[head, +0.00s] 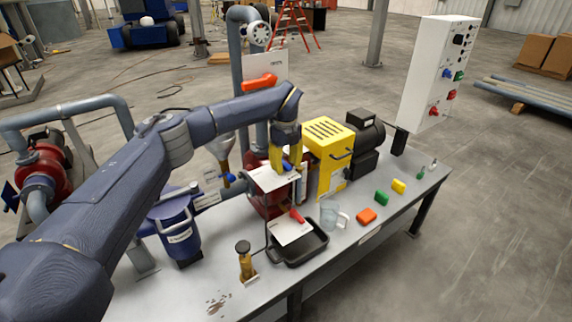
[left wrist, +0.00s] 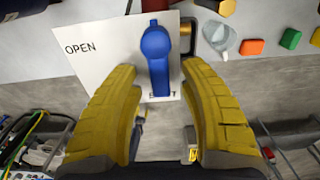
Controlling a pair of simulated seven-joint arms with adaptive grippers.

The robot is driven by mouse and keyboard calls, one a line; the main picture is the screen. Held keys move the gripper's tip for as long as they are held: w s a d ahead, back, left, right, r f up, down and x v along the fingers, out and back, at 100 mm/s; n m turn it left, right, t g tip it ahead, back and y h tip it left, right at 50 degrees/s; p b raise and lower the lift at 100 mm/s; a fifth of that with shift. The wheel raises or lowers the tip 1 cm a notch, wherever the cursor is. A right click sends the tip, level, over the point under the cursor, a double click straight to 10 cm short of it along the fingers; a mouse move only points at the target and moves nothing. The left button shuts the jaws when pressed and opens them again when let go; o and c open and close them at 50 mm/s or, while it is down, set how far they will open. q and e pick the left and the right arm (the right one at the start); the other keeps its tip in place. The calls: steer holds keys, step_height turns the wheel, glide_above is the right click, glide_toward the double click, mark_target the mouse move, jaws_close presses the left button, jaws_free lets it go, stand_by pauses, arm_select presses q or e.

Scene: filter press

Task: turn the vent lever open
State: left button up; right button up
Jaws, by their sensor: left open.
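A blue lever (left wrist: 157,58) with a round hub sits on a white plate (left wrist: 95,62). The plate reads OPEN at the left; a second label under the lever's end is mostly covered. The lever points toward that covered label. My left gripper (left wrist: 160,85) is open, its yellow fingers on either side of the lever with gaps showing. In the head view the gripper (head: 287,168) is over the white plate (head: 266,181) on the press and hides most of the lever. My right gripper is not in view.
A red lever (head: 297,214) on another white plate (head: 292,233) is below, above a black tray (head: 300,254). A clear jug (head: 329,213) and orange, green and yellow blocks stand to the right. A yellow-housed machine (head: 328,152) is close behind. An orange lever (head: 260,82) is higher up.

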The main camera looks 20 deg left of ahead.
arm_select(q)
steer(key=shift+o, duration=0.2)
jaws_close()
steer(key=m, duration=0.3)
steer(key=shift+s+a, duration=0.35)
steer(key=shift+a, duration=0.05)
steer(key=shift+a+m, duration=0.8)
steer(key=shift+m, duration=1.65)
steer(key=shift+a+m, duration=0.8)
steer(key=shift+m, duration=1.7)
steer(key=shift+a+m, duration=0.8)
steer(key=shift+m, duration=1.65)
